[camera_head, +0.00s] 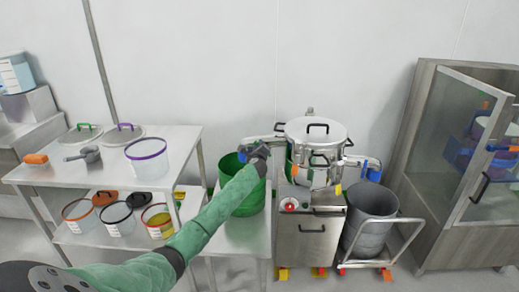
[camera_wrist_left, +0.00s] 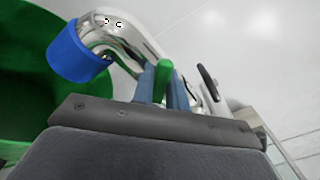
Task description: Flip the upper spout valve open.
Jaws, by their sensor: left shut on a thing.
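The steel granulator (camera_head: 316,140) stands on a cabinet against the wall. Its upper spout, on the left, shows in the wrist view as a bent chrome pipe (camera_wrist_left: 122,38) with a blue end sleeve (camera_wrist_left: 78,52). A green valve lever (camera_wrist_left: 164,78) stands up beside the pipe. My left gripper (camera_head: 260,150) is at this spout. In the wrist view its two grey-blue fingers (camera_wrist_left: 163,90) are shut on the green lever, one on each side. In the head view my gripper hides the lever. My right gripper is not in view.
A green bin (camera_head: 245,200) stands below the upper spout. A lower spout with a blue end (camera_head: 372,172) is above a grey bin (camera_head: 370,218) on a cart. A steel table (camera_head: 180,150) holds tubs and lids at left. A cabinet door (camera_head: 480,150) stands open at right.

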